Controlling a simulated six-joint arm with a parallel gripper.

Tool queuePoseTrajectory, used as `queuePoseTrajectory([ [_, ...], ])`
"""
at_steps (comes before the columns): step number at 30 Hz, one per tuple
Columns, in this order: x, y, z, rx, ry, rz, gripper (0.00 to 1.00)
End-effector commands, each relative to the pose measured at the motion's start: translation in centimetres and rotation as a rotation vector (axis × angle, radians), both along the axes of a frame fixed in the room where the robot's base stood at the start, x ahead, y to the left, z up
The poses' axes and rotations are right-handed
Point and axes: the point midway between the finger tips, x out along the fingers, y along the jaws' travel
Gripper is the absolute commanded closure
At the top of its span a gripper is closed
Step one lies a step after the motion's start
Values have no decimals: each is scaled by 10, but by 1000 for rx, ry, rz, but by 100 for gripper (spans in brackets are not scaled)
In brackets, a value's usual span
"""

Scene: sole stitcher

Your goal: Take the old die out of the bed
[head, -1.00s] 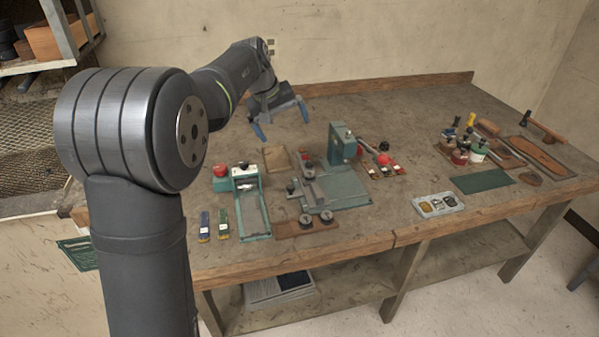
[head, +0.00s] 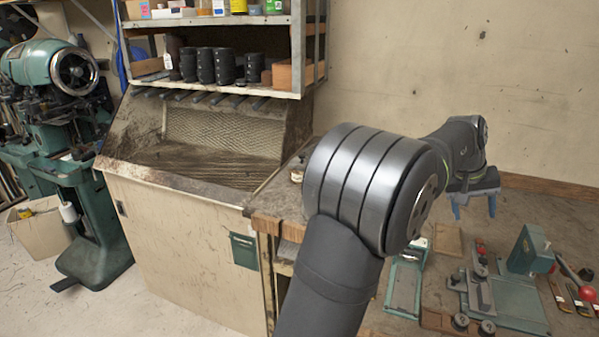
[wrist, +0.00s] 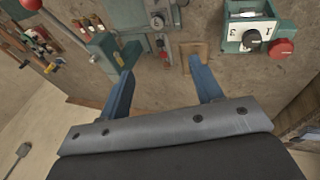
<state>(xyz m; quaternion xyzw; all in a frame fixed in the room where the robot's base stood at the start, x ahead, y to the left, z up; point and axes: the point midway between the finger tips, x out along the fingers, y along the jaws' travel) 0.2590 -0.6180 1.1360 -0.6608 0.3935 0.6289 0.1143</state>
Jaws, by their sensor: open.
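My gripper (head: 474,207) hangs open and empty above the back of the workbench, fingers pointing down. In the wrist view its two blue fingers (wrist: 162,72) are spread with nothing between them. A teal fixture with a bed (head: 508,300) and an upright block (head: 530,250) stands on the bench, lower right of my gripper. A narrower teal frame (head: 404,285) is partly hidden by my arm. The wrist view shows a teal unit with a white dial face and red knob (wrist: 281,47). I cannot tell which piece is the old die.
A small tan plate (head: 447,239) lies flat on the bench, also near the right fingertip in the wrist view (wrist: 184,60). A red ball-ended lever (head: 587,294) sticks out at right. A mesh-backed cabinet (head: 180,210), shelf (head: 215,88) and green machine (head: 85,190) stand left.

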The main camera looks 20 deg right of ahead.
Motion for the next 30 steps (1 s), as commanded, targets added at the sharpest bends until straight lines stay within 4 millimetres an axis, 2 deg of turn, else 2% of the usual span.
queuePoseTrajectory([
  [8,0,0,0,0,-2,-4,44],
  [11,-3,-3,-5,-4,-30,-54,44],
  [22,-24,-29,-41,-41,-336,-610,44],
  [25,-27,-33,-47,-45,-384,-699,44],
  [30,-29,-39,-61,-45,-407,-746,44],
])
